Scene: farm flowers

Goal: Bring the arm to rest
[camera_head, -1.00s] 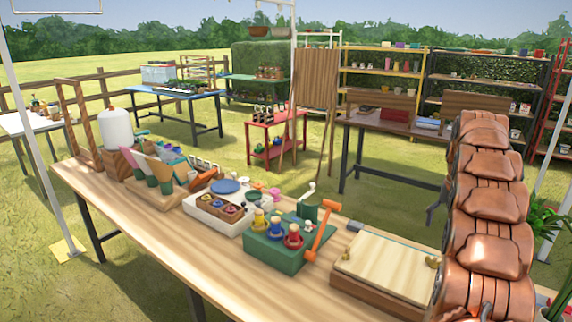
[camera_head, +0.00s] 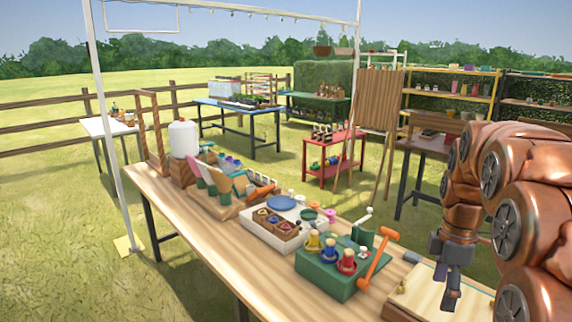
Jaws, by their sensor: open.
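My copper-coloured arm comes in from the right edge and bends over at the right end of the wooden table (camera_head: 188,239). My gripper (camera_head: 447,290) hangs pointing down above a pale wooden board (camera_head: 420,297) at that end. It is dark grey and looks empty. Whether its tips touch the board I cannot tell. Left of it stands a green block (camera_head: 325,278) holding yellow, blue and red pegs, with an orange-handled tool (camera_head: 375,268) at its right side.
A white tray (camera_head: 262,235) with small pots and a blue dish sits mid-table. A white canister (camera_head: 184,139) stands at the far left end. A red shelf table (camera_head: 331,158) and a wooden easel (camera_head: 378,101) stand behind. Grass lies open to the left.

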